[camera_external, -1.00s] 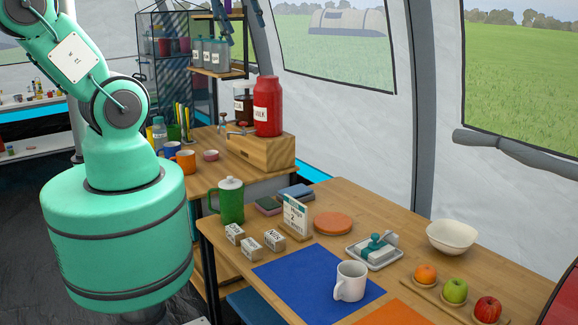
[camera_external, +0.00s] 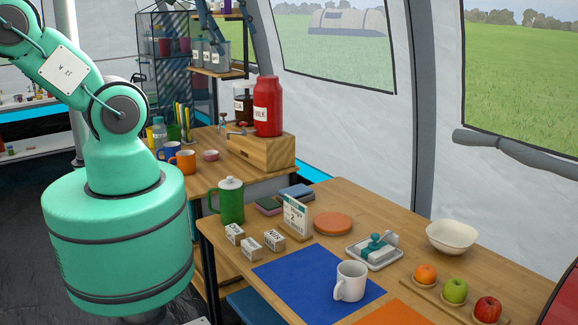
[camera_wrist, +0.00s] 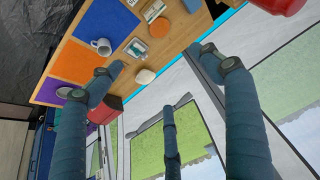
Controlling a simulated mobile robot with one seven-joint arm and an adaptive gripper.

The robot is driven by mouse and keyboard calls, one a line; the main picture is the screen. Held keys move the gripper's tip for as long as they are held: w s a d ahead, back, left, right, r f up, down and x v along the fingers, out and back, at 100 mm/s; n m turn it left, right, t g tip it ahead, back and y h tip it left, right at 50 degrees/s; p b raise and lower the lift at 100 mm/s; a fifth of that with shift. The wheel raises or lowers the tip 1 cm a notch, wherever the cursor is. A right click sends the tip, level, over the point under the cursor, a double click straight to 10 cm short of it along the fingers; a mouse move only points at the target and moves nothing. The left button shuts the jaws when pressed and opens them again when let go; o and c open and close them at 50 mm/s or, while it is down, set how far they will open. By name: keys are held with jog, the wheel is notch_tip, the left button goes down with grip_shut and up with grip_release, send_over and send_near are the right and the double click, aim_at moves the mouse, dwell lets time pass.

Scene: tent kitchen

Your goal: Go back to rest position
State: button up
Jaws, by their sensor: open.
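My gripper (camera_wrist: 158,62) shows in the wrist view with its dark blue fingers spread wide. It is open and nothing is between the fingers. In the wrist view it is over or facing the table, which appears tilted at the top, with the tent wall and windows below.
The wooden table (camera_external: 330,205) holds a white mug (camera_external: 350,281) on a blue mat (camera_external: 283,278), a white bowl (camera_external: 451,237), fruit and small boxes. A hanging shelf is at the back.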

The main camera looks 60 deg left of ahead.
notch_tip(320, 180, down, 7)
jog(key=b, duration=0.6)
